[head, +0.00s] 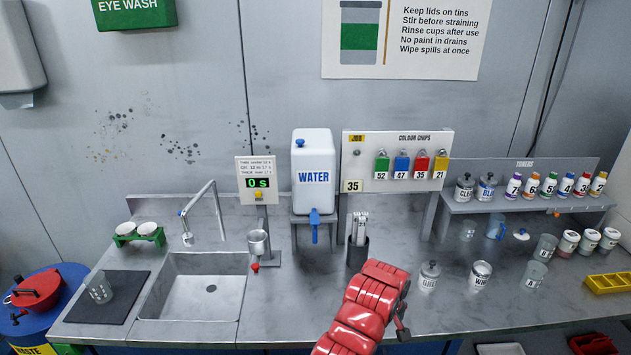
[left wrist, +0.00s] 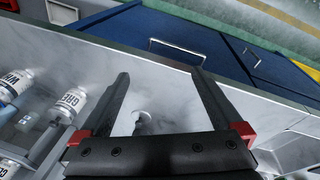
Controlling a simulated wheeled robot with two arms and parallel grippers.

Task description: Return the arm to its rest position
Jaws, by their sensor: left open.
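My left arm (head: 365,305), with red segments, reaches up from the bottom centre of the head view over the front of the grey counter. Its dark gripper (head: 402,326) is partly hidden behind the arm, left of and in front of the grey-labelled tin (head: 428,278). In the left wrist view my left gripper (left wrist: 163,74) has its two black fingers spread, with nothing held between them. Beyond the fingers are the counter edge and blue drawer fronts (left wrist: 160,28). My right gripper is not in view.
A white-labelled tin (head: 480,275), clear cups and a yellow tray (head: 608,283) stand to the right. A dark utensil holder (head: 357,252) is behind the arm. A sink (head: 195,295) and dark mat (head: 108,297) lie left. The counter between sink and arm is clear.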

